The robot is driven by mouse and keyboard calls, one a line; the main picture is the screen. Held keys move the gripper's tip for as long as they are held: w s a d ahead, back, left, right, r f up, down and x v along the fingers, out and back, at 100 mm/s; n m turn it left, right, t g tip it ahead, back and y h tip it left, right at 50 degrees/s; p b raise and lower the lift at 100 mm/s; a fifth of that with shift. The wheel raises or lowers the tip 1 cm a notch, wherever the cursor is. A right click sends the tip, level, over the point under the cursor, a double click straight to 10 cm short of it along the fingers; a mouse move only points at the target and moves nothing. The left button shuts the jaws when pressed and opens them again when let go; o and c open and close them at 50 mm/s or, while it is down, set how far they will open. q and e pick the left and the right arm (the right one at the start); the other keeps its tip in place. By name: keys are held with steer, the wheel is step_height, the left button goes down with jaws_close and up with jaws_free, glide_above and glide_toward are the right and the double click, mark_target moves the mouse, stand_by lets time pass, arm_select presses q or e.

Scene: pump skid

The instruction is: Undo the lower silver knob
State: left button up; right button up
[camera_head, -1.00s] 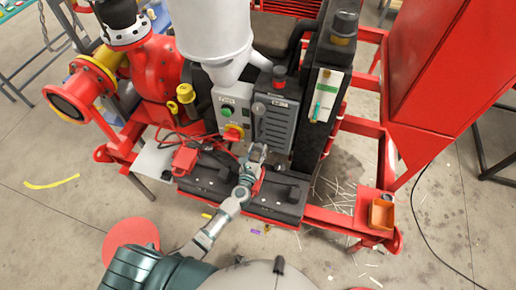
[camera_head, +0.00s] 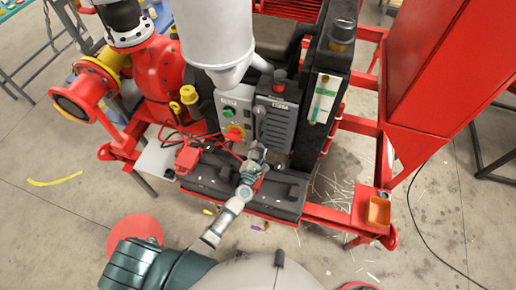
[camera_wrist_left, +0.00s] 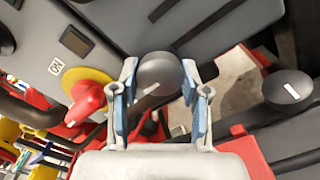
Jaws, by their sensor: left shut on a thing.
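The lower silver knob (camera_wrist_left: 158,74) is a rounded grey knob with a white mark, seen in the left wrist view. My left gripper (camera_wrist_left: 161,95) has a blue-padded finger on each side of it and is shut on it. In the head view the left gripper (camera_head: 257,153) is at the lower edge of the grey slatted box (camera_head: 276,124) and hides the knob. An upper silver knob (camera_head: 259,110) shows on the front of that box. My right gripper is not in view.
Left of the gripper is a red rotary switch on a yellow disc (camera_head: 235,132), also in the wrist view (camera_wrist_left: 88,99). Another dark knob (camera_wrist_left: 288,89) is at the right of the wrist view. Black cases (camera_head: 275,194) and red cables (camera_head: 216,143) lie close below and beside the gripper.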

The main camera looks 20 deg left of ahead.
arm_select(q)
steer(key=m, duration=0.2)
steer(key=m+p, duration=0.1)
steer(key=m, duration=0.1)
steer(key=shift+d+r+m, duration=0.1)
steer(key=shift+r+m, duration=0.1)
steer(key=shift+m, duration=0.1)
steer(key=m+p, duration=0.1)
steer(key=m, duration=0.3)
steer(key=shift+f+m+p, duration=0.1)
steer(key=shift+m+p, duration=0.2)
steer(key=shift+p, duration=0.05)
steer(key=m, duration=0.2)
steer(key=m+p, duration=0.1)
steer(key=m, duration=0.1)
steer(key=shift+s+d+f+m, duration=0.1)
steer(key=shift+d+f+m, duration=0.05)
steer(key=shift+m, duration=0.25)
steer(key=shift+f+m+p, duration=0.15)
steer(key=shift+m+p, duration=0.2)
steer(key=shift+m, duration=0.45)
steer(key=shift+s+f, duration=0.1)
steer(key=shift+s, duration=0.05)
steer(key=o, duration=1)
steer(key=shift+o, duration=0.7)
steer(key=shift+w, duration=0.25)
steer(key=s, duration=1.2)
